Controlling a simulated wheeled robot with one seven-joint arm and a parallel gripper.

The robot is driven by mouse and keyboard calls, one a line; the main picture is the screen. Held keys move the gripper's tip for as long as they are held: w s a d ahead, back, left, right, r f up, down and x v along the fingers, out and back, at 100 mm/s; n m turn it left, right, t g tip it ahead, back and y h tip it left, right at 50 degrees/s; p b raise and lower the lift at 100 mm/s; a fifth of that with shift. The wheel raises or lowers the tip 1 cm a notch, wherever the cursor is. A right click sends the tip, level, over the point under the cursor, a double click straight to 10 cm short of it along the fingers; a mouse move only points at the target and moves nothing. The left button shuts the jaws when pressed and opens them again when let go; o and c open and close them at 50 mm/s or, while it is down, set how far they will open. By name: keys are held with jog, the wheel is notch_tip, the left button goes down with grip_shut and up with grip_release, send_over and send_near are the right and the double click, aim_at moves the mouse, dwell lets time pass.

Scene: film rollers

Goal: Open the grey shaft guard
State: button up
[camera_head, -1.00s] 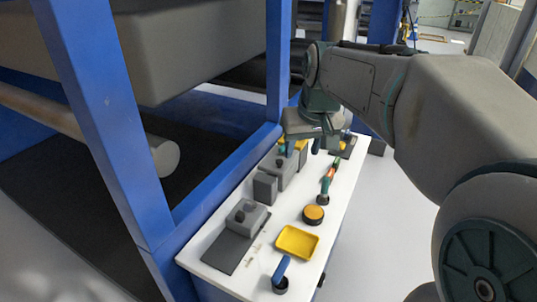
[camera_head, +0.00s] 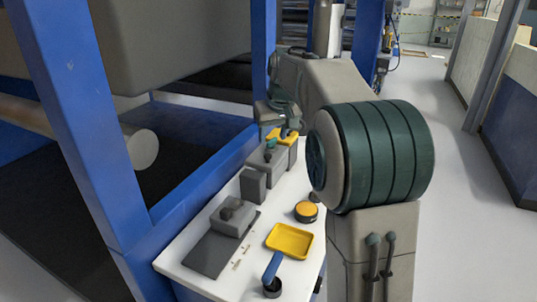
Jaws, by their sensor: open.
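I cannot tell for sure which grey part is the shaft guard. On the white bench are a grey block with a dark knob (camera_head: 235,216) beside a flat dark grey plate (camera_head: 210,254), an upright grey box (camera_head: 253,186), and a second grey housing (camera_head: 266,160) with a small knob farther back. My gripper (camera_head: 273,122) is open, small in the head view, above the far part of the bench near that housing and a yellow part (camera_head: 284,135). My arm hides part of the bench's far end, and contact cannot be made out.
The white bench (camera_head: 190,277) also holds a yellow tray (camera_head: 290,241), an orange round button (camera_head: 306,210) and a blue-handled tool in a dark cup (camera_head: 271,275). A blue machine frame (camera_head: 105,140) stands along its left side. Open grey floor (camera_head: 450,180) lies to the right.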

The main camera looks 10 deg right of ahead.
aim_at(268, 155)
jog(key=b+x, duration=0.1)
jog(key=x, duration=0.6)
jog(key=shift+w+f, duration=0.2)
jog(key=shift+f, duration=0.15)
grip_shut()
